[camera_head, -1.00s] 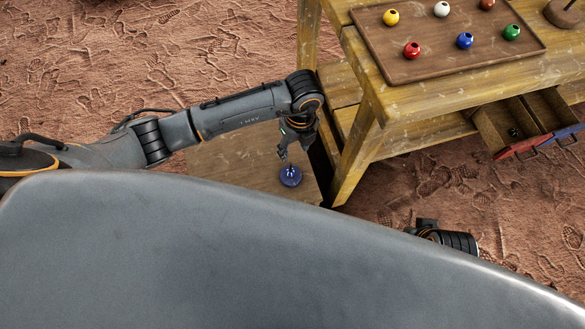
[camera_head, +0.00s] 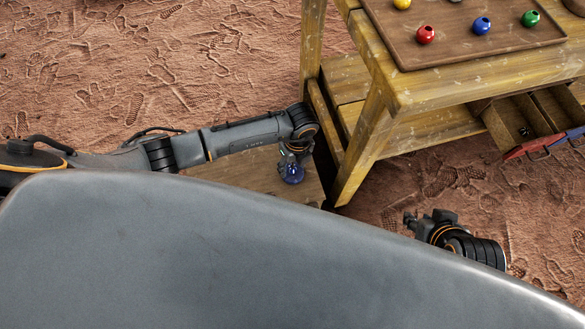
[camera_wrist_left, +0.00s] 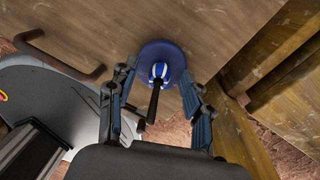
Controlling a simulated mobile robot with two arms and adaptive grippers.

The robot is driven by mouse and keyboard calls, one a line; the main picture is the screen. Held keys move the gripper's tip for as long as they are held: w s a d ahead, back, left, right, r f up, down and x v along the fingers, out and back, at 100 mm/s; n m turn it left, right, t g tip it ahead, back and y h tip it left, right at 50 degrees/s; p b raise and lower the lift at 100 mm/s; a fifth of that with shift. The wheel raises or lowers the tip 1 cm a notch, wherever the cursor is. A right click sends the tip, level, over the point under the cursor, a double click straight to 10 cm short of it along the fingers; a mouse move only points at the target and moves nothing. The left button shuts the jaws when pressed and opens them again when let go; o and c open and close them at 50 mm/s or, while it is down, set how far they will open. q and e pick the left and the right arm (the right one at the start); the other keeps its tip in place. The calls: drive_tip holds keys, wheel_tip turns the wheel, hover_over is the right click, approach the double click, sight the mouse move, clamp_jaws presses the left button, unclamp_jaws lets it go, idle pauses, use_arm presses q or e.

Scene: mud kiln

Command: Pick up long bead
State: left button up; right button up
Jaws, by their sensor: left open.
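A small blue-and-white striped piece (camera_wrist_left: 160,70), perhaps the long bead, stands in a round blue dish (camera_wrist_left: 145,53). The dish also shows in the head view (camera_head: 292,175) on a low wooden surface (camera_head: 235,177). A thin dark rod (camera_wrist_left: 153,103) runs from the striped piece toward the camera; I cannot tell whether they are joined. My left gripper (camera_wrist_left: 160,72) is open, its fingers on either side of the striped piece, with gaps to it. In the head view the left gripper (camera_head: 293,155) is just above the dish. My right gripper (camera_head: 411,219) is small and partly shown at lower right.
A wooden table (camera_head: 420,92) stands right of the left arm, its leg close to the gripper. Its tray (camera_head: 440,50) bears red (camera_head: 425,35), blue (camera_head: 481,26), green (camera_head: 530,18) and yellow (camera_head: 402,3) beads. An open drawer (camera_head: 515,125) juts out at right.

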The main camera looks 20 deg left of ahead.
use_arm(q)
drive_tip(key=shift+f, duration=0.25)
use_arm(e)
drive_tip(key=shift+w+a+r, duration=0.15)
drive_tip(key=shift+w, duration=0.25)
use_arm(q)
drive_tip(key=c, duration=1)
drive_tip(key=shift+r, duration=0.1)
